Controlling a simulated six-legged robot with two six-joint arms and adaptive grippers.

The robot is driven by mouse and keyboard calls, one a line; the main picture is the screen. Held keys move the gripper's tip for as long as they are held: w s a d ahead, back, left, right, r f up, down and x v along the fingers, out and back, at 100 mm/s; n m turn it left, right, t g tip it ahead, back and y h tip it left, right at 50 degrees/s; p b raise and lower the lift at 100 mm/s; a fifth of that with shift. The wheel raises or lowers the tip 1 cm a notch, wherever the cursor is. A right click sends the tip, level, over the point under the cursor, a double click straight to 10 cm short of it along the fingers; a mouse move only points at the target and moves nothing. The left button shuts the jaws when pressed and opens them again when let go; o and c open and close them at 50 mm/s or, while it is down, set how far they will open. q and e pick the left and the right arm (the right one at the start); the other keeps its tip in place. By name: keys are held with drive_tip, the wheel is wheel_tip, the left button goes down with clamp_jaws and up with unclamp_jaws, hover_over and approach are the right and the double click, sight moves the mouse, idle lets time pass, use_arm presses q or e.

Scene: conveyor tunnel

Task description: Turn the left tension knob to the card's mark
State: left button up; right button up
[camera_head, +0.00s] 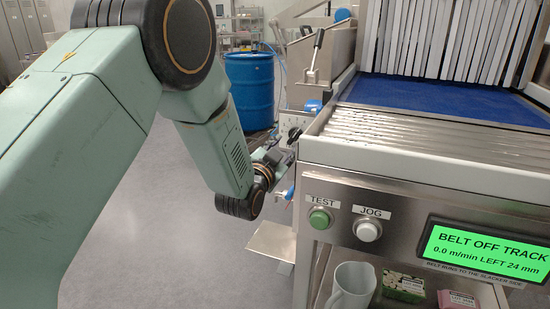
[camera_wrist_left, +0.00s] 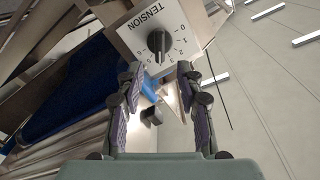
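The left tension knob (camera_wrist_left: 159,44) is black and sits on a white dial plate (camera_wrist_left: 142,32) marked TENSION, with numbers around it. In the left wrist view the plate looks tilted, and I cannot read the knob's exact setting. My left gripper (camera_wrist_left: 160,76) is open and empty, its two fingertips apart just short of the knob. In the head view my left gripper (camera_head: 281,157) is small, at the near left side of the machine, by a dark knob (camera_head: 294,134). I cannot make out a card with a mark. My right gripper is not in view.
The conveyor's front panel has a green TEST button (camera_head: 320,218), a white JOG button (camera_head: 368,230) and a green display (camera_head: 489,253) reading BELT OFF TRACK, LEFT 24 mm. A mug (camera_head: 351,286) stands below. A blue drum (camera_head: 250,88) stands behind my arm. Floor on the left is clear.

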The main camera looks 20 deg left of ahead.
use_arm(q)
drive_tip(key=shift+s+a, duration=0.1)
drive_tip(key=shift+s, duration=2.7)
